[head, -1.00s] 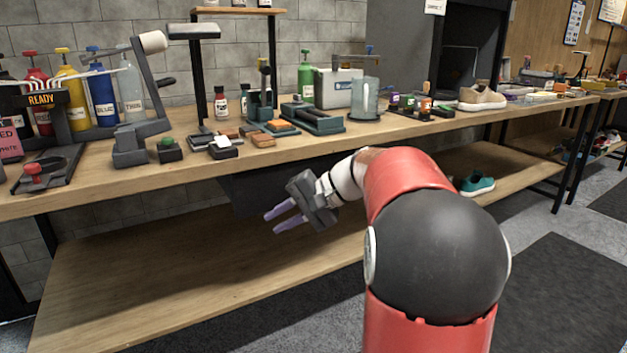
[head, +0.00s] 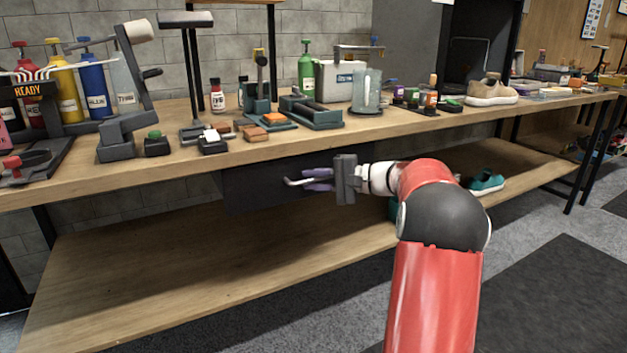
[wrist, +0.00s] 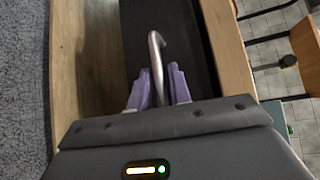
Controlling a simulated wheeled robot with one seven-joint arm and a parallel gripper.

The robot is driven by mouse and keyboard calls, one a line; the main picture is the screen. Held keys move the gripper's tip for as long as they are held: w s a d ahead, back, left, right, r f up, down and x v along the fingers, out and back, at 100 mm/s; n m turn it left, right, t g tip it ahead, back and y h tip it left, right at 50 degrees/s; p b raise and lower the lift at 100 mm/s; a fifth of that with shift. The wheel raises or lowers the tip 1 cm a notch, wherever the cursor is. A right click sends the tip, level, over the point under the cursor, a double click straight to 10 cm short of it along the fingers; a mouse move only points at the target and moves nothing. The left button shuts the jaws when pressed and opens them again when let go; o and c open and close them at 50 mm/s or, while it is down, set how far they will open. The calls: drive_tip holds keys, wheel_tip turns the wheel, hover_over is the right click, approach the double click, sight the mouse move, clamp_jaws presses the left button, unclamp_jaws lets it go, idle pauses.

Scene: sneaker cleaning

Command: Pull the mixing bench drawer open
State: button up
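The mixing bench drawer (head: 250,185) is a dark box under the bench top, left of my gripper. Its front also shows dark in the wrist view (wrist: 185,45). The drawer's bent silver bar handle (head: 295,182) sticks out from it. My gripper (head: 315,180) is level with the handle, with its lilac fingers on either side of the bar. In the wrist view the handle (wrist: 156,50) runs between the two fingertips (wrist: 160,78), close to both, with a thin gap seeming to show at the right finger. I cannot tell how far out the drawer stands.
The wooden bench top (head: 330,138) above holds bottles, a clamp arm, small blocks and a shoe (head: 491,92). A wooden lower shelf (head: 200,265) lies below the drawer, mostly clear, with a teal shoe (head: 487,183) at the right. Grey floor lies in front.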

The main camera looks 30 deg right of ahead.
drive_tip(key=shift+w+a, duration=0.15)
drive_tip(key=shift+c, duration=0.3)
clamp_jaws()
